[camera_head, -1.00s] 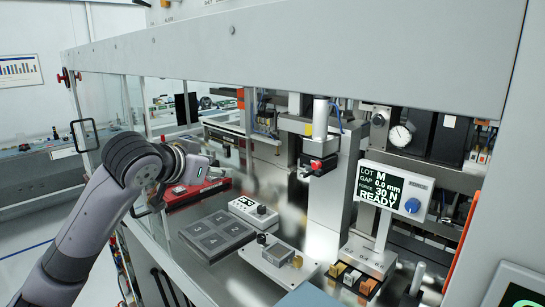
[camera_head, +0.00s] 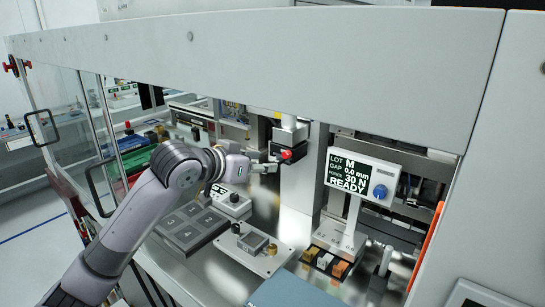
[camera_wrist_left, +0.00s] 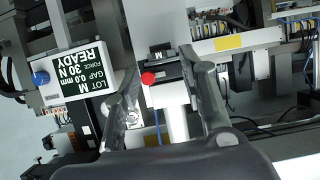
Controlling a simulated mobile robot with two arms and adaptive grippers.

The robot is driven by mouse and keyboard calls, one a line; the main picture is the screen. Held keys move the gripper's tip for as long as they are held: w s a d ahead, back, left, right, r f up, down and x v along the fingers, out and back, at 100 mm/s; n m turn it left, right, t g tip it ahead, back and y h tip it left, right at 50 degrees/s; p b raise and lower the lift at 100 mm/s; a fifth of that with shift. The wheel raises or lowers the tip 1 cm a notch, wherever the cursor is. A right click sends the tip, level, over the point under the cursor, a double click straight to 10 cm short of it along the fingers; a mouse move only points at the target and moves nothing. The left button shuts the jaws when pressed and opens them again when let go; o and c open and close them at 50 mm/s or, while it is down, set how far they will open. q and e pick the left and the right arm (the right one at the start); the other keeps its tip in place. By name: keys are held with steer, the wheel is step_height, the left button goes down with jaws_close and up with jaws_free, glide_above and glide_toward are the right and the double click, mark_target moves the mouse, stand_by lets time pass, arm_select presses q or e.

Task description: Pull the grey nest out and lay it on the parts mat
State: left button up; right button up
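A grey block (camera_head: 253,242), which looks like the grey nest, sits on a light metal plate (camera_head: 262,262) with a black knob at its left and a brass knob at its right. I cannot tell which is the parts mat. My left gripper (camera_head: 274,164) is up at the press head, above and behind the block. In the left wrist view its fingers (camera_wrist_left: 161,68) are apart, with a red knob (camera_wrist_left: 148,78) in line between them. My right gripper is out of view.
The display stand (camera_head: 360,170) rises right of the press column (camera_head: 299,185). Small coloured blocks (camera_head: 323,262) sit at its foot. A white control box (camera_head: 235,205) stands behind the dark pad. The white cover (camera_head: 250,55) overhangs the bay.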

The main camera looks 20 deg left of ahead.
mark_target(279, 160)
arm_select(q)
steer(key=p+x, duration=0.1)
steer(key=x, duration=0.4)
steer(key=shift+w+d+f+p, duration=0.15)
steer(key=shift+w+p, duration=0.1)
steer(key=shift+p, duration=0.15)
steer(key=shift+w, duration=0.1)
jaws_close()
